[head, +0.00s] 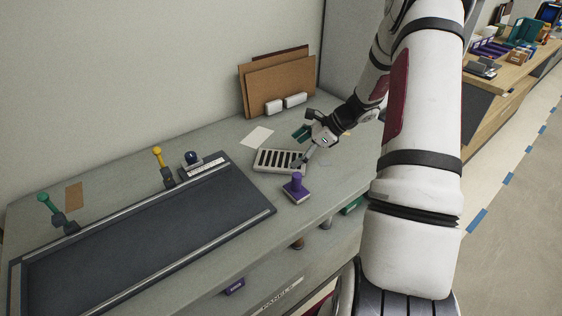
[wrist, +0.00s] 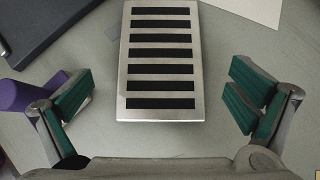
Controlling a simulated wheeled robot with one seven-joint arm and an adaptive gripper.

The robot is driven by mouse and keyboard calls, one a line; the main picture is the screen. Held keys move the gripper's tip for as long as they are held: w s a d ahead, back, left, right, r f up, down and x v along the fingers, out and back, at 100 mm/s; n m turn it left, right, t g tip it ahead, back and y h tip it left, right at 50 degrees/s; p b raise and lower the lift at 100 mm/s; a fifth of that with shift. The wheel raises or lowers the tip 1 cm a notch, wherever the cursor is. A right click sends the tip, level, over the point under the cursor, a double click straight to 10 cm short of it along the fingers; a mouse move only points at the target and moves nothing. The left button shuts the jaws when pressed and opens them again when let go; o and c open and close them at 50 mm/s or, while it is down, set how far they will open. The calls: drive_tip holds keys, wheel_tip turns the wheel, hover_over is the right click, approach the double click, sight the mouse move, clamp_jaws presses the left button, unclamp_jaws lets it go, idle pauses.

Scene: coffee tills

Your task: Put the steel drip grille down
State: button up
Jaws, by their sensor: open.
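The steel drip grille (head: 268,160) lies flat on the grey counter, just right of the dark mat. It is a pale metal plate with a row of dark slots. In the wrist view the grille (wrist: 160,88) is between and beyond my open fingers, with clear gaps on both sides. My gripper (head: 299,149) is at the grille's right end in the head view, and the wrist view shows its green-padded jaws (wrist: 158,108) spread wide and empty. The grille's far end is cut off in the wrist view.
A purple-handled stamp (head: 295,187) stands close in front of the grille and beside my left finger in the wrist view. A white card (head: 257,137) lies behind it. The dark mat (head: 140,245) fills the left. Brown boards (head: 280,84) lean on the wall.

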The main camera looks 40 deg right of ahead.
sight(281, 159)
drive_tip(key=x, duration=0.4)
drive_tip(key=shift+w, duration=0.15)
drive_tip(key=shift+a, duration=0.1)
drive_tip(key=c, duration=1.8)
